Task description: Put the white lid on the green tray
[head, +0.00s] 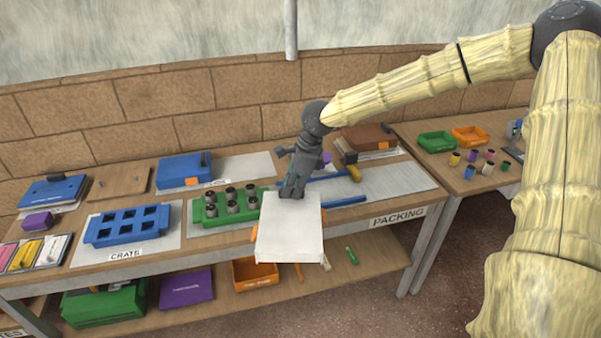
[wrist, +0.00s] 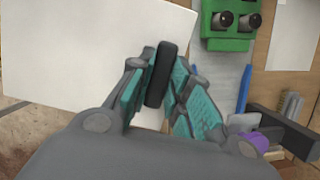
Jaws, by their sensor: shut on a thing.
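The white lid (head: 290,232) is a flat white panel, which also fills the upper left of the wrist view (wrist: 70,50). My gripper (head: 292,189) is shut on the lid's dark upright handle (wrist: 161,76), with a teal finger pad on each side. The lid is over the front part of the bench; its exact height is hard to tell. The green tray (head: 209,220) is to the left of and behind the lid, holding several grey plugs. Part of it shows at the top right of the wrist view (wrist: 226,43).
A blue crate (head: 127,226) lies left of the green tray. A blue case (head: 184,171) stands behind it. Blue bars (head: 345,201) and a hammer-like tool (head: 351,165) lie right of my gripper. A smaller green bin (head: 436,141) and an orange bin (head: 470,136) are on the right-hand table.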

